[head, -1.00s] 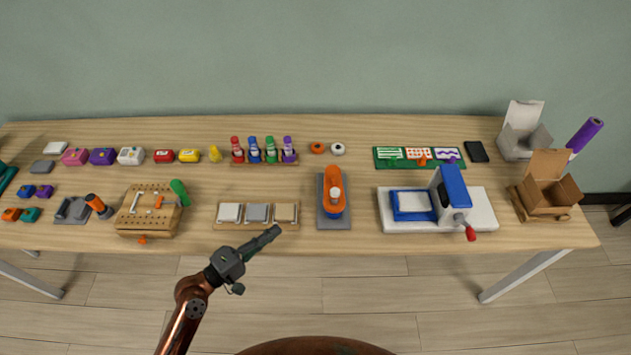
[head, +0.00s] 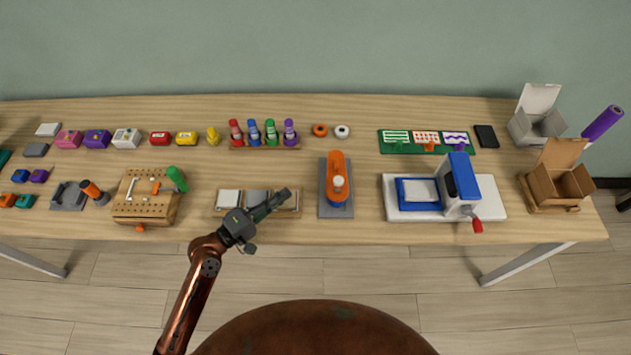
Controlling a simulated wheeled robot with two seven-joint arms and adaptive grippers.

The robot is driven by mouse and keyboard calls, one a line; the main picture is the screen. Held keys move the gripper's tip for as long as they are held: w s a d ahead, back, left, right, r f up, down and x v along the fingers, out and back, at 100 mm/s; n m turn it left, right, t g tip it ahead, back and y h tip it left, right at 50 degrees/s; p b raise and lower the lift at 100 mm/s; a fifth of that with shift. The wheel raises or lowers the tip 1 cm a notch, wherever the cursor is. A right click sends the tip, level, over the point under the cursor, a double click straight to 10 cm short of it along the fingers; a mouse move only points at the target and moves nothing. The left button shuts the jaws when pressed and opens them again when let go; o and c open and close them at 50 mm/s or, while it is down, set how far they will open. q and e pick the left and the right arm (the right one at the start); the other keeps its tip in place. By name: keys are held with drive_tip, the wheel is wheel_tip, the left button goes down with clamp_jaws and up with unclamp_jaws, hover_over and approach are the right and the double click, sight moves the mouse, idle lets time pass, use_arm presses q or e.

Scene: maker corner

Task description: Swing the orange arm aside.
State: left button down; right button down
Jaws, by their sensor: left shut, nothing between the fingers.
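My left gripper (head: 284,194) is shut and empty. In the picture it overlaps the tray of square pads, to the left of the orange arm and apart from it. My right gripper is not in view.
The wooden tray with pads (head: 228,200) is partly covered by my left gripper. A blue and white press (head: 462,185) with a red handle stands to the right. A pegboard block (head: 146,197) stands left. Colored bottles (head: 271,133) stand behind.

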sight(337, 173)
use_arm(q)
drive_tip(key=x, duration=0.7)
drive_tip(key=shift+w+d+b, duration=0.1)
drive_tip(key=shift+b, duration=0.2)
drive_tip(key=d, duration=0.2)
drive_tip(key=shift+d, duration=1.05)
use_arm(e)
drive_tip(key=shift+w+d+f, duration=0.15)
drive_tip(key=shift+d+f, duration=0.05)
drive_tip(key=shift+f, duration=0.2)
